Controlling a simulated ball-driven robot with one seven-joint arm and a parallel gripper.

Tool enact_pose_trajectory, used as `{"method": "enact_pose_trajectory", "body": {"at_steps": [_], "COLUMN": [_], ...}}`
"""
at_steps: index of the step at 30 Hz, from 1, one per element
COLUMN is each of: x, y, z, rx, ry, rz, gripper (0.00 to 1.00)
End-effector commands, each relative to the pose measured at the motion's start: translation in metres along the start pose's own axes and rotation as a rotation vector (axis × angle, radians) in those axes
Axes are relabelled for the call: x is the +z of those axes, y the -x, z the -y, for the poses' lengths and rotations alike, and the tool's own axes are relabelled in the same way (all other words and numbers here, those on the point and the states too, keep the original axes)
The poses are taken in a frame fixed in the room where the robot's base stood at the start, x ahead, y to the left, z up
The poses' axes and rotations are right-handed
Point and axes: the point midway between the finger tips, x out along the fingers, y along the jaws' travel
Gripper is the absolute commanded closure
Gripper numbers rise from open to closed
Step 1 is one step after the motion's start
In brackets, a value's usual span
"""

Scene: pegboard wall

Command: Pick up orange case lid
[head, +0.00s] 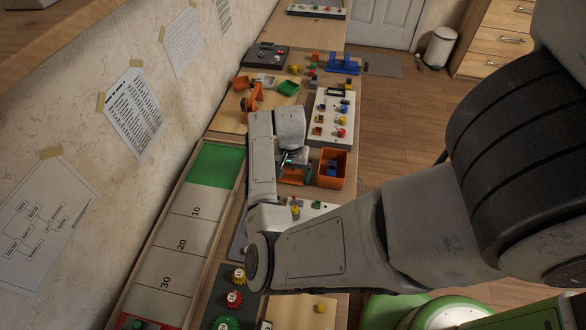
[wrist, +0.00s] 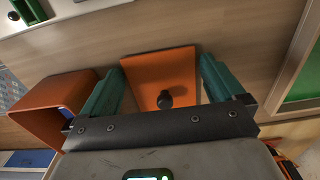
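The orange case lid (wrist: 165,75) is a flat orange plate with a small black knob (wrist: 165,99). It lies on the wooden table, in the middle of the wrist view. My gripper (wrist: 163,64) is open, with one green finger on each side of the lid. I cannot tell whether the fingers touch its edges. In the head view, my arm partly hides the lid (head: 292,177), and my gripper (head: 294,164) is over it. An open orange case (head: 332,183) stands just right of it with a blue thing inside; the case is at the left in the wrist view (wrist: 60,105).
A white board (head: 319,136) with coloured parts lies beyond the case. A long numbered board (head: 178,236) runs along the wall on the left. An orange clamp-like thing (head: 252,98) and a green tray (head: 288,88) sit farther back. Coloured gears (head: 234,298) lie near the front.

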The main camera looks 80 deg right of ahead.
Motion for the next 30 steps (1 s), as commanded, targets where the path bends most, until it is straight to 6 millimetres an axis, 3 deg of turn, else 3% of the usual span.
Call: {"method": "enact_pose_trajectory", "body": {"at_steps": [12, 23, 30], "x": [0.0, 0.0, 0.002], "y": [0.0, 0.006, 0.039], "z": [0.0, 0.0, -0.006], "rx": [0.0, 0.0, 0.001], "ry": [0.0, 0.0, -0.002], "rz": [0.0, 0.0, -0.004], "gripper": [0.43, 0.43, 0.43]}}
